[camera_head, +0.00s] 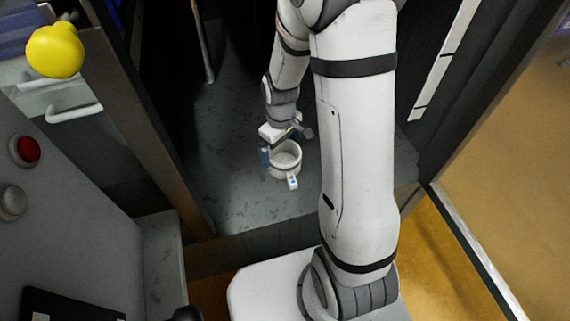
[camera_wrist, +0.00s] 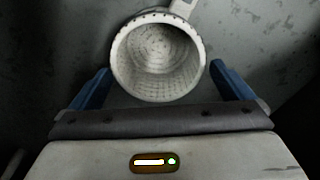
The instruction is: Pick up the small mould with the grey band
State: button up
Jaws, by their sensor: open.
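A small white mould (camera_head: 286,157) stands upright on the dark grey floor of the bay in the head view. It also shows in the wrist view (camera_wrist: 158,60), seen from above, with an open round mouth and rows of small holes inside. A pale tab (camera_head: 292,182) sticks out from its side. My gripper (camera_wrist: 160,70) is open, with one blue finger on each side of the mould's near part. Gaps show between the fingers and its wall. The mould's lower outside is partly hidden.
The scuffed grey floor (camera_head: 240,190) around the mould is mostly bare. A dark post (camera_head: 150,120) stands at the left and a dark wall at the right.

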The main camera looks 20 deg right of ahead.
aim_at(284, 164)
jog(key=f, duration=0.1)
jog(key=f+b, duration=0.1)
jog(key=f, duration=0.1)
jog(key=f+b, duration=0.1)
jog(key=f, duration=0.1)
jog(key=shift+s+d, duration=0.2)
jog(key=shift+d, duration=0.05)
jog(key=shift+r, duration=0.1)
jog(key=c, duration=0.8)
